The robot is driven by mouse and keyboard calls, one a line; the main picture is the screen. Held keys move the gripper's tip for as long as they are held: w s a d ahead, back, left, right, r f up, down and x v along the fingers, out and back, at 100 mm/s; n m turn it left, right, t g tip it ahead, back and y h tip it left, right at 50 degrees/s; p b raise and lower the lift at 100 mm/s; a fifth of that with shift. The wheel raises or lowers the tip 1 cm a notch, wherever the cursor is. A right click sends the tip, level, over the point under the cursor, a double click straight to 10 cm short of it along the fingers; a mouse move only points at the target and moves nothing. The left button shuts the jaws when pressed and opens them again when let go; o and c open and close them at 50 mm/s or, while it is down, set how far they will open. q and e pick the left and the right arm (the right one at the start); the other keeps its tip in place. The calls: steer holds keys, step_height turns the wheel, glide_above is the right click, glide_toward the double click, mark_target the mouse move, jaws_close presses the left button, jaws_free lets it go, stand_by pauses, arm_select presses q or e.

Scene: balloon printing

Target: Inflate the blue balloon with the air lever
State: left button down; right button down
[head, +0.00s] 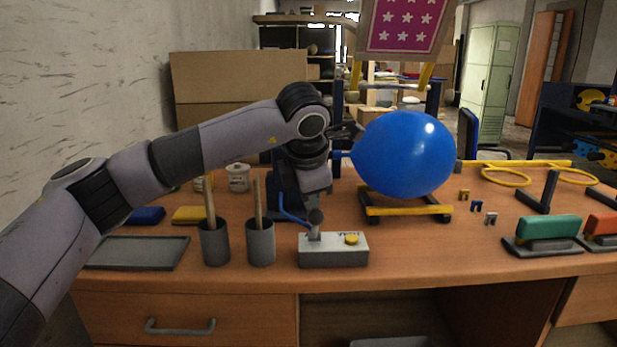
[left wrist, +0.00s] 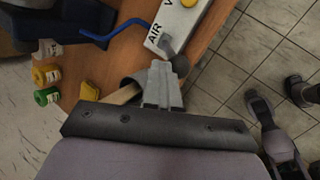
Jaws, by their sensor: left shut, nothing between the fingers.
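The blue balloon (head: 404,155) is big and round, its neck at a blue nozzle (head: 343,155) on its left. It sits above a low yellow-and-black frame (head: 406,209). The grey control box (head: 333,250) stands near the table's front edge, with a yellow button and the air lever (head: 315,226). The left wrist view shows the air lever (left wrist: 168,46) beside the "AIR" label. My left gripper (head: 317,200) hangs over the lever, partly hidden by its own wrist. In the wrist view the left gripper (left wrist: 161,75) is shut and empty, close to the lever; contact is unclear.
Two dark cups (head: 214,243) (head: 260,245) with wooden sticks stand just left of the box. A grey tray (head: 137,253) lies at the left. A green-topped stamp (head: 548,230) and an orange one (head: 602,226) stand at the right. Small clips lie between.

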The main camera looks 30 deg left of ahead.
arm_select(q)
steer(key=shift+f, duration=0.1)
steer(key=v, duration=0.7)
steer(key=shift+r, duration=0.2)
stand_by(1.2)
steer(key=c, duration=1.8)
jaws_free()
